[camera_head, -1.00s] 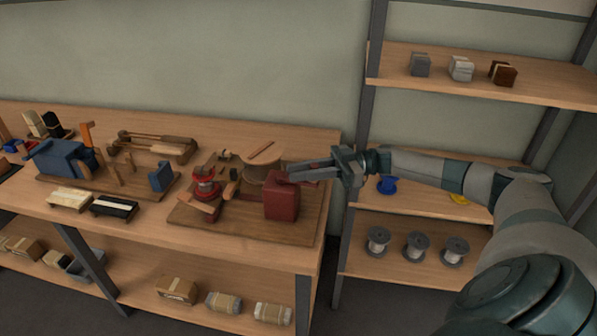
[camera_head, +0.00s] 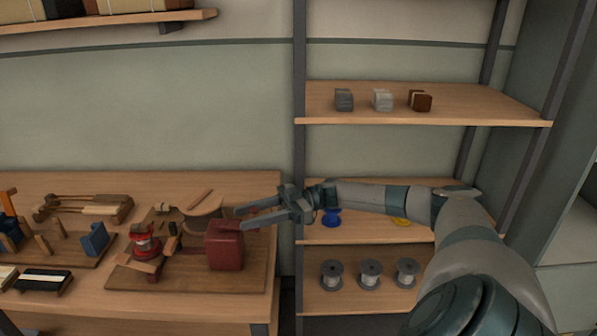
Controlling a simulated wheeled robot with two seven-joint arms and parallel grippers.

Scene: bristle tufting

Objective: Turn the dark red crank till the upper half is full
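A dark red box-shaped housing (camera_head: 224,246) stands at the right end of a wooden base board (camera_head: 190,284) on the bench. My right gripper (camera_head: 244,219) reaches in from the right at the housing's upper right. Its two fingers are apart, with a small dark red piece, perhaps part of the crank, showing between them. I cannot tell whether they grip it. The crank's full shape is hidden by the fingers. A round wooden drum (camera_head: 203,203) sits behind the housing. A red holder with a pale ring (camera_head: 144,243) stands to its left. My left gripper is not in view.
Another board with blue blocks (camera_head: 95,240) and dark and pale brushes (camera_head: 42,281) lie further left. A shelf rack (camera_head: 420,121) stands right of the bench, holding small blocks, a blue item (camera_head: 331,218) and grey spools (camera_head: 370,274). My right arm spans in front of it.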

